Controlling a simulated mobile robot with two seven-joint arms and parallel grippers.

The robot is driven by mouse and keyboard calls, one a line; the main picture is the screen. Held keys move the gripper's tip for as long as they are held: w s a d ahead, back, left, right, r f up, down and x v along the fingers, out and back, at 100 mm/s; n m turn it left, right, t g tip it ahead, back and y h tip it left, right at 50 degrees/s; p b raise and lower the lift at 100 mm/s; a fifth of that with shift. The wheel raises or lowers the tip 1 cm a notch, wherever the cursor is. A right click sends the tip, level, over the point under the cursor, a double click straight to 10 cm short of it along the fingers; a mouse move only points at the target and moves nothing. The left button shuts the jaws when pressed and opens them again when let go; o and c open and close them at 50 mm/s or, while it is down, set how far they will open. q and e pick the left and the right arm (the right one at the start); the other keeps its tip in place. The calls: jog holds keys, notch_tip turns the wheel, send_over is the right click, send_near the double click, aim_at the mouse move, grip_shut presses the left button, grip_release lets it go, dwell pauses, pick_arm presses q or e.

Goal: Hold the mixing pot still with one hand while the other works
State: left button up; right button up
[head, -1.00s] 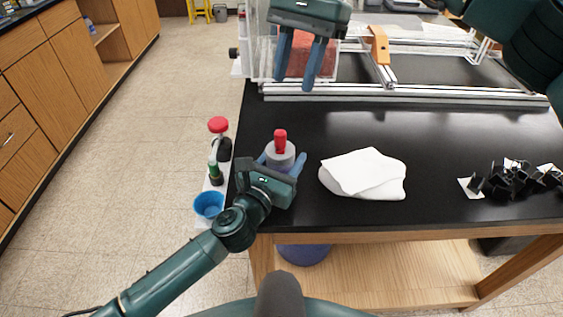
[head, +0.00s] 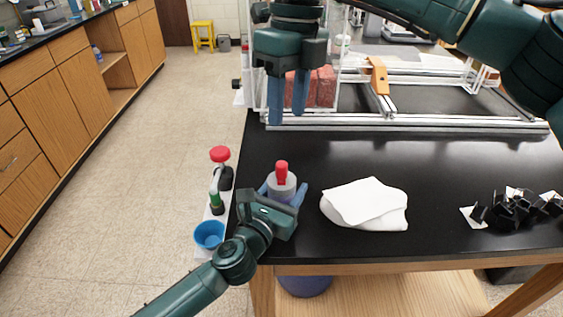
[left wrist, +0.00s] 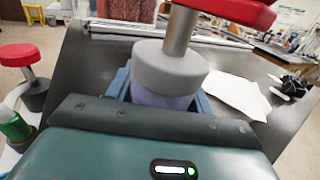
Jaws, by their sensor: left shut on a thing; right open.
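The mixing pot (head: 281,187) is a small grey pot with a red-topped part standing up from it, near the front left corner of the black table. My left gripper (head: 284,194) is shut on it, with blue fingers on either side. In the left wrist view, the pot (left wrist: 170,75) shows a grey collar, a purplish lower body, a metal stem and a red top. My right gripper (head: 288,98) is open and empty above the back left of the table, in front of the clear-walled box. The pot's base is hidden by my left gripper.
A folded white cloth (head: 366,203) lies right of the pot. Black parts (head: 515,209) cluster at the right. A metal extrusion frame (head: 400,122) spans the back. A blue cup (head: 209,235) and a red-topped item (head: 220,154) stand on a ledge left of the table.

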aim_at(282, 163)
jog(key=f+m, duration=0.3)
jog(key=m, duration=0.1)
jog(key=s+f+m+t, duration=0.1)
jog(key=f+m, duration=0.3)
jog(key=a+f+m, duration=0.1)
jog(key=f+m, duration=0.3)
jog(key=m, duration=0.1)
jog(key=shift+s+f+h, duration=0.1)
jog(key=shift+s+h, duration=0.05)
jog(key=shift+h, duration=0.25)
jog(key=shift+c, duration=0.3)
grip_shut()
